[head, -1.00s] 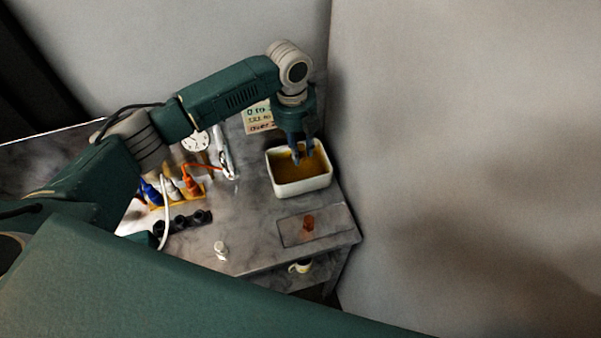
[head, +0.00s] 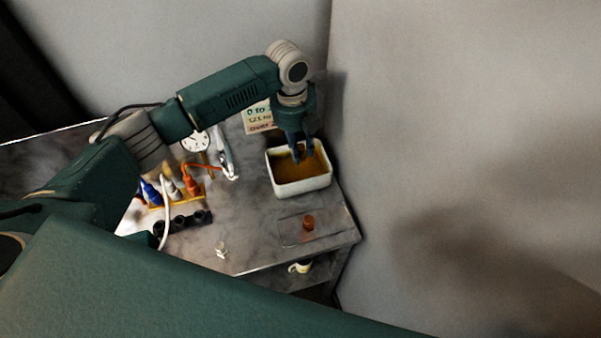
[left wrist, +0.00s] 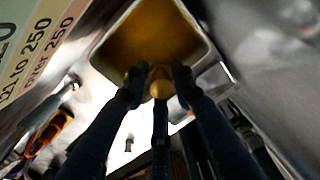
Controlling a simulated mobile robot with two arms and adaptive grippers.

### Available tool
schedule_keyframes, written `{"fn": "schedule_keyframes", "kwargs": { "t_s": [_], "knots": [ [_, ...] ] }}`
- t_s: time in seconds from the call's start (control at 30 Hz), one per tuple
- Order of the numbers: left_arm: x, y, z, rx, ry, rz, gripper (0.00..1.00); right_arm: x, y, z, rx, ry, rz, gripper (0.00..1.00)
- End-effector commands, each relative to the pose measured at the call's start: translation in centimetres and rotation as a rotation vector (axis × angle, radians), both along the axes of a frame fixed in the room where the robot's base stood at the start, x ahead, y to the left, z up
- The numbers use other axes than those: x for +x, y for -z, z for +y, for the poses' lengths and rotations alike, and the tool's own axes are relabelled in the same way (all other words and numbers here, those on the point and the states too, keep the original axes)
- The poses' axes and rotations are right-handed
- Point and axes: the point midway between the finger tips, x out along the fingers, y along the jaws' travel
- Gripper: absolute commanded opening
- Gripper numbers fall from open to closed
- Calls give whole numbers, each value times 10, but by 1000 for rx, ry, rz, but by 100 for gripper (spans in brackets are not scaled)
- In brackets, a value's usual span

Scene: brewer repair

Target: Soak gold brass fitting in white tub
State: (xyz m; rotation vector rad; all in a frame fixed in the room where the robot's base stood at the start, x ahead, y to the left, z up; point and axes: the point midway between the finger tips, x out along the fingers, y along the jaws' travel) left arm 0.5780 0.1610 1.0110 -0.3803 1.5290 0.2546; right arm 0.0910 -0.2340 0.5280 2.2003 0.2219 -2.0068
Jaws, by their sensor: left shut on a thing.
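The white tub (head: 303,188) stands at the right side of the counter and holds amber-brown liquid. My left gripper (head: 302,157) points down into the tub, its fingertips low over or at the liquid. In the left wrist view, my left gripper (left wrist: 157,82) is shut on the gold brass fitting (left wrist: 160,84), which shows between the fingers with the tub (left wrist: 205,50) and its liquid behind it. I cannot tell how deep the fitting sits in the liquid. The fitting is hidden in the head view. My right gripper is not in view.
A tray (head: 335,228) with a reddish-brown piece (head: 308,222) is in front of the tub. To the left are a round dial (head: 196,142), a yellow rack with coloured tools (head: 187,200) and a black holder (head: 176,224). A sign (head: 258,118) stands behind; a wall closes the right.

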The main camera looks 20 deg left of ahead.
Motion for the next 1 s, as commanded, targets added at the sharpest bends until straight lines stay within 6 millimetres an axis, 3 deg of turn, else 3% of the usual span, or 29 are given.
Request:
{"fn": "schedule_keyframes", "kwargs": {
  "t_s": [0.27, 0.5, 0.7, 1.0],
  "knots": [
    [0, -4, 0, -1, 0, 0, 0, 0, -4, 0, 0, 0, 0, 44],
    [0, -28, 0, 0, 0, 0, 0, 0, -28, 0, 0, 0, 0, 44],
    [0, -40, 0, 0, 0, 0, 0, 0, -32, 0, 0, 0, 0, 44],
    [0, -40, 0, 0, 0, 0, 0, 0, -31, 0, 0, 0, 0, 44]
  ]
}}
